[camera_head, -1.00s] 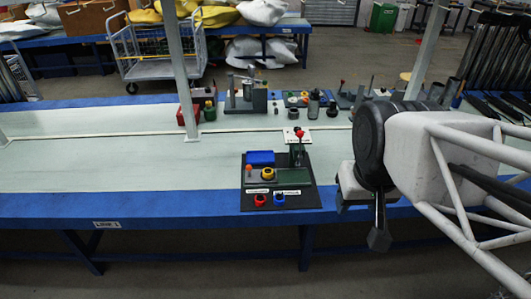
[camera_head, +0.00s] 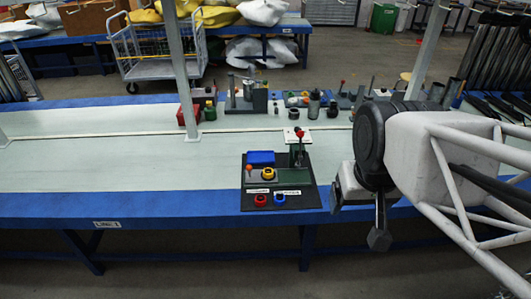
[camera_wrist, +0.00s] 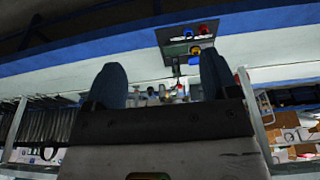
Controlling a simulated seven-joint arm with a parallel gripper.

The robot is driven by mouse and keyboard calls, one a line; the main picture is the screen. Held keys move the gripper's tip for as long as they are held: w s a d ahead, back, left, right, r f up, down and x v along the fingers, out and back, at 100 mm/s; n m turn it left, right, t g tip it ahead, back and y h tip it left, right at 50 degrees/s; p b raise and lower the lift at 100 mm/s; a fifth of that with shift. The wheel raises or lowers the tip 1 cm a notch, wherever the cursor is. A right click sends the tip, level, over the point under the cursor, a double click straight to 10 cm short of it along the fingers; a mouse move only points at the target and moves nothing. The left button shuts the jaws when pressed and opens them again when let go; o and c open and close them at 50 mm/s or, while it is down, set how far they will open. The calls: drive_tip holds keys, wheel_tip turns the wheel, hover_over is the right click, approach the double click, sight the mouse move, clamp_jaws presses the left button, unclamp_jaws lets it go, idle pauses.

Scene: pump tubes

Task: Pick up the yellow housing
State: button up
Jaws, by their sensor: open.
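The yellow housing (camera_head: 268,173) is a small yellow ring-shaped part on the black board (camera_head: 297,202) at the front of the bench. A red part (camera_head: 260,200) and a blue part (camera_head: 279,199) sit just in front of it. My gripper (camera_wrist: 163,75) is open and empty, with its two dark blue fingers apart in the wrist view. In the head view it is right of the board, clear of the yellow housing.
A blue block (camera_head: 261,158), an orange-topped peg (camera_head: 249,172) and a red-knobbed lever (camera_head: 299,145) stand on the board around the housing. Several fixtures and a red box (camera_head: 188,115) stand farther back. The bench left of the board is clear.

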drive_tip(key=shift+w, duration=0.1)
drive_tip(key=w+a+f+m+y, duration=0.3)
drive_tip(key=w+f+m, duration=0.15)
drive_tip(key=w, duration=0.55)
drive_tip(key=w+a+f+m+g+y, duration=0.1)
drive_tip(key=w+a+f+m+y, duration=0.3)
drive_tip(key=w, duration=0.6)
drive_tip(key=w+a+f+m+y, duration=0.1)
drive_tip(key=w+f+m+y, duration=0.15)
drive_tip(key=w+f, duration=0.5)
drive_tip(key=w+d+f+m+t+y, duration=0.1)
drive_tip(key=w+f+m+t+y, duration=0.1)
drive_tip(key=w+f+m, duration=0.85)
drive_tip(key=m+t, duration=0.4)
approach(270, 172)
drive_tip(key=shift+n+h+v, duration=0.25)
drive_tip(key=shift+v, duration=0.85)
drive_tip(key=shift+a+r, duration=0.1)
drive_tip(key=shift+a, duration=0.05)
drive_tip(key=shift+x, duration=3.15)
drive_tip(key=shift+w+a, duration=0.15)
